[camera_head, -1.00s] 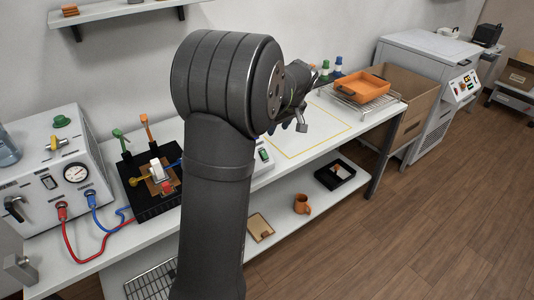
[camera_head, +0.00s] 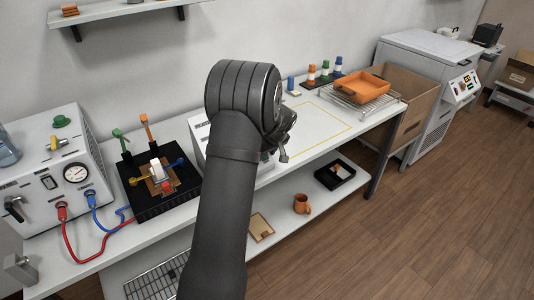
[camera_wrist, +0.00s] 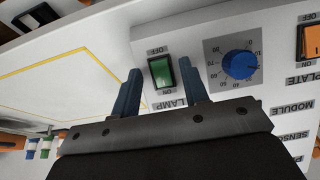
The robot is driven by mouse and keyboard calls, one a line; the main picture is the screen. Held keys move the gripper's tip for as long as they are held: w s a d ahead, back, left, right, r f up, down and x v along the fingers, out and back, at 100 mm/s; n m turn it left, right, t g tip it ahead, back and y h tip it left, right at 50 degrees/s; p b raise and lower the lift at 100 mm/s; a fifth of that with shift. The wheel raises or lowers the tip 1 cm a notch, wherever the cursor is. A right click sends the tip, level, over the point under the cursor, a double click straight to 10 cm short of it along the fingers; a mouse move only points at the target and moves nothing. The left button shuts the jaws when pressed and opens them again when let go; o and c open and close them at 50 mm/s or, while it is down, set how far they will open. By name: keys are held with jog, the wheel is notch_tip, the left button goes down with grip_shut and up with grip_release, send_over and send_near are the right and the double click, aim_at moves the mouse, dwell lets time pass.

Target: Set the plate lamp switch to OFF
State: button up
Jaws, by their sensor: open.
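The green rocker switch (camera_wrist: 162,72) is on a white panel in the wrist view, marked LAMP, with OFF at its upper end and ON at its lower end in the picture. I cannot tell which end is pressed in. My gripper (camera_wrist: 159,68) is open, with one blue-grey finger appearing on each side of the switch. Contact with the panel cannot be made out. In the head view my arm hides the switch and most of the gripper; part of the white panel box (camera_head: 199,128) shows beside the arm.
A blue knob (camera_wrist: 239,64) with a dial and an orange rocker (camera_wrist: 311,42) marked PLATE share the panel. A black fixture (camera_head: 148,208) stands left of the box. An orange tray (camera_head: 361,88) lies on a rack to the right. The yellow-outlined bench area (camera_head: 325,125) is clear.

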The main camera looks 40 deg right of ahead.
jog(key=shift+f, duration=0.1)
grip_shut()
jog(key=shift+s+f+t, duration=0.15)
jog(key=shift+f+t, duration=0.05)
jog(key=shift+t, duration=0.65)
jog(key=shift+s+f+t, duration=0.15)
jog(key=shift+f+t, duration=0.05)
jog(key=shift+t, duration=0.65)
grip_release()
jog(key=shift+r, duration=0.1)
